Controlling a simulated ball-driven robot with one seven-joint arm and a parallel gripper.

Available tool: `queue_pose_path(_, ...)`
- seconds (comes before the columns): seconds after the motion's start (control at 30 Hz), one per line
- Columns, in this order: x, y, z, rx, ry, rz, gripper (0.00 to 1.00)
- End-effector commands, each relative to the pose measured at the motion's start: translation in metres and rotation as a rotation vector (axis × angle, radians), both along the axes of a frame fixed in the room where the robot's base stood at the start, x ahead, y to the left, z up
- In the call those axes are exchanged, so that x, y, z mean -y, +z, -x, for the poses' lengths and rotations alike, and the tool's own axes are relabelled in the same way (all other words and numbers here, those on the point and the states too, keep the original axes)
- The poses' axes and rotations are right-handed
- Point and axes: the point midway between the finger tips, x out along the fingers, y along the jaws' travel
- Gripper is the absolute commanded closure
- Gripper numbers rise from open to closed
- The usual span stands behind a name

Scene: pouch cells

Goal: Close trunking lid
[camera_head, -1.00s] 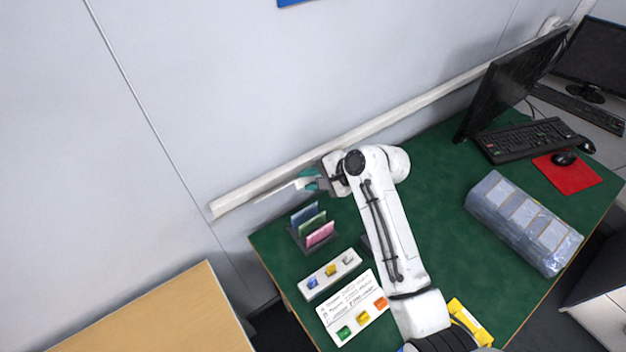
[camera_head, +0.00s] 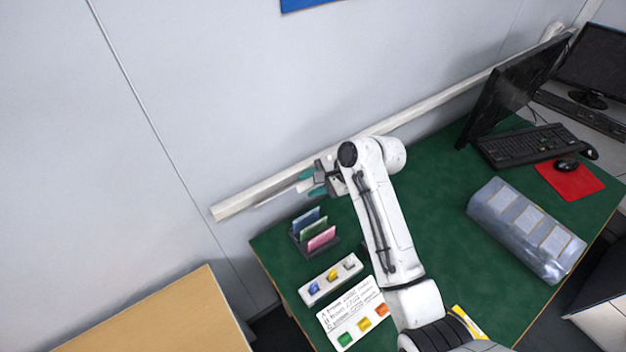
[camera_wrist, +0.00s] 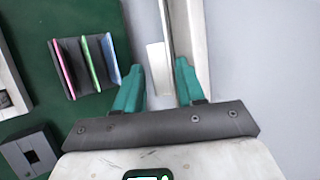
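The white trunking (camera_head: 232,204) runs along the wall just above the green desk; it also shows in the wrist view (camera_wrist: 193,30). A thin pale strip, which looks like its lid (camera_head: 275,196), stands out along the lower edge near the left end. In the wrist view the lid edge (camera_wrist: 165,22) runs down toward the fingers, with a short white piece (camera_wrist: 156,62) between them. My gripper (camera_head: 313,182) is at the trunking's front, teal fingers apart, one on the desk side and one over the trunking (camera_wrist: 159,66). I cannot tell whether either finger touches the lid.
A dark rack (camera_head: 325,249) with coloured pouches stands on the desk close below my gripper. A white tray (camera_head: 325,283) and a label card (camera_head: 340,308) lie nearer. A monitor (camera_head: 505,85) stands to the right. The wall is close behind my gripper.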

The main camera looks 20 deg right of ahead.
Motion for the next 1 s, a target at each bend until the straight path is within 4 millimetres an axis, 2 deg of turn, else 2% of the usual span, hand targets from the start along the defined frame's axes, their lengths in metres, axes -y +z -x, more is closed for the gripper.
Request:
queue_pose_path(0.03, 0.0001, 0.0008, -0.0005, 0.002, 0.0, 0.0, 0.56)
queue_pose_path(0.1, 0.0, 0.0013, -0.0008, 0.004, 0.001, 0.0, 0.5)
queue_pose_path(0.77, -0.0003, 0.0054, -0.0031, 0.021, -0.001, -0.002, 0.5)
queue_pose_path(1.0, 0.0007, -0.0019, 0.0024, 0.139, -0.002, -0.028, 0.5)
